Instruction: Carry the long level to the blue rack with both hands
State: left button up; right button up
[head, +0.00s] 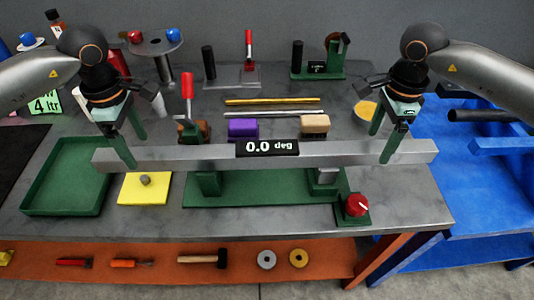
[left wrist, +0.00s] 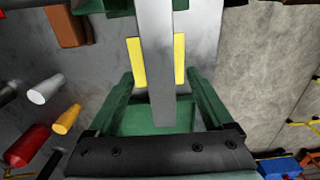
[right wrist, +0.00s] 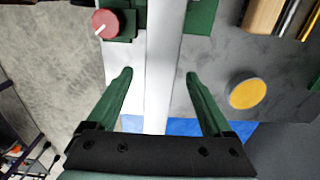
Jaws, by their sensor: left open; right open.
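The long level (head: 210,156) is a grey bar with a black display reading 0.0 deg. It lies across the two supports of a green positioner (head: 265,188) on the grey table. My left gripper (head: 133,152) is open at the bar's left part, and in the left wrist view the bar (left wrist: 155,60) runs between its fingers. My right gripper (head: 382,147) is open at the bar's right part, and in the right wrist view the bar (right wrist: 162,70) passes between its fingers. The blue rack (head: 475,190) stands right of the table, partly hidden by my right arm.
A red knob (head: 356,205) sits at the positioner's front right. A green tray (head: 65,190) and a yellow pad (head: 145,190) lie at the left. Purple (head: 243,128) and tan (head: 315,124) blocks lie behind the bar. An orange shelf (head: 200,275) runs below the table.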

aim_at(140, 153)
pick_arm(q)
jog(key=shift+f, duration=1.7)
pick_arm(e)
jog(key=shift+f, duration=1.65)
pick_arm(q)
jog(key=shift+c, duration=0.2)
pick_arm(e)
jog(key=shift+c, duration=0.2)
pick_arm(q)
grip_shut()
pick_arm(e)
grip_shut()
